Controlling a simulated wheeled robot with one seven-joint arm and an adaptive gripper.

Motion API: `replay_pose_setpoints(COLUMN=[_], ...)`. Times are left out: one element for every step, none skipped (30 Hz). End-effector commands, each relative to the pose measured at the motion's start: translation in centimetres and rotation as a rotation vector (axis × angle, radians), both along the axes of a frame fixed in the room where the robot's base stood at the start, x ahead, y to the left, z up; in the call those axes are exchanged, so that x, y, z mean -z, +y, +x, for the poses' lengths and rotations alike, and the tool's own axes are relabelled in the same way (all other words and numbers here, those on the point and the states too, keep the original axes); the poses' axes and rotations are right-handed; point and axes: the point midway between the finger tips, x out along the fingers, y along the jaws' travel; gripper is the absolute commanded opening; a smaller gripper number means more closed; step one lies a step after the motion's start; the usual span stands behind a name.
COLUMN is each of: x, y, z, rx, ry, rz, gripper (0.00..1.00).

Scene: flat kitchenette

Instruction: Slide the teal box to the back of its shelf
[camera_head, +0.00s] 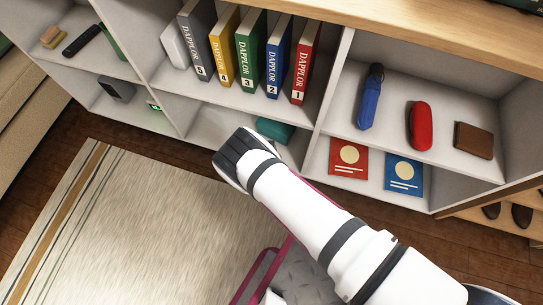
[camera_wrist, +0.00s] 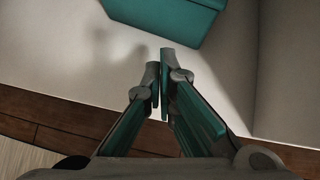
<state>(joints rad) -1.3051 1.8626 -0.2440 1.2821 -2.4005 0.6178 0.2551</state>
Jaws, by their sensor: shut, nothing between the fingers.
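The teal box (camera_head: 276,130) lies on the lower shelf of the middle compartment in the head view, partly hidden by the shelf above. In the wrist view the teal box (camera_wrist: 166,16) is at the top, cut off by the frame edge, on the white shelf board (camera_wrist: 60,50). My gripper (camera_wrist: 160,58) is shut and empty, its fingertips over the shelf and pointing at the box. A gap shows between the fingertips and the box. In the head view my gripper's fingers are hidden behind the wrist.
The shelf's side wall (camera_wrist: 285,75) is right of my gripper in the wrist view. Numbered books (camera_head: 250,50) stand on the board above. Red (camera_head: 348,158) and blue booklets (camera_head: 403,174) lie in the lower right compartment. A rug (camera_head: 110,220) covers the floor in front.

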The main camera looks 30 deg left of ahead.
Motion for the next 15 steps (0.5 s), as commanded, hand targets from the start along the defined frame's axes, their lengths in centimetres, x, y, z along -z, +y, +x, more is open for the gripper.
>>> replay_pose_setpoints(x=[1.0,1.4,1.8,1.5,1.4,1.3,1.3,1.3,1.3,1.3,1.3,1.2,1.2,1.2,1.2], y=[0.3,0.5,0.7,1.0,1.2,1.4,1.6,1.7,1.8,1.9,2.0,2.1,2.1,2.2,2.2], z=[0.6,0.9,1.4,2.0,2.3,2.9,3.2,3.5,3.8,4.0,4.2,4.4,4.6,4.6,4.7], rx=[-0.001,-0.001,-0.001,-0.002,-0.001,-0.001,-0.001,0.0,-0.001,-0.001,0.0,0.0,0.0,0.0,0.0], ry=[-0.002,-0.002,-0.002,-0.003,-0.002,-0.002,-0.002,-0.002,-0.002,-0.002,-0.002,-0.001,-0.001,-0.001,-0.001], rz=[0.001,0.001,0.001,0.002,0.003,0.002,0.002,0.001,0.001,0.001,0.001,0.0,0.0,0.0,0.0], gripper=[0.0,0.0,0.0,0.0,0.0,0.0,0.0,0.0,0.0,0.0,0.0,0.0,0.0,0.0,0.0])
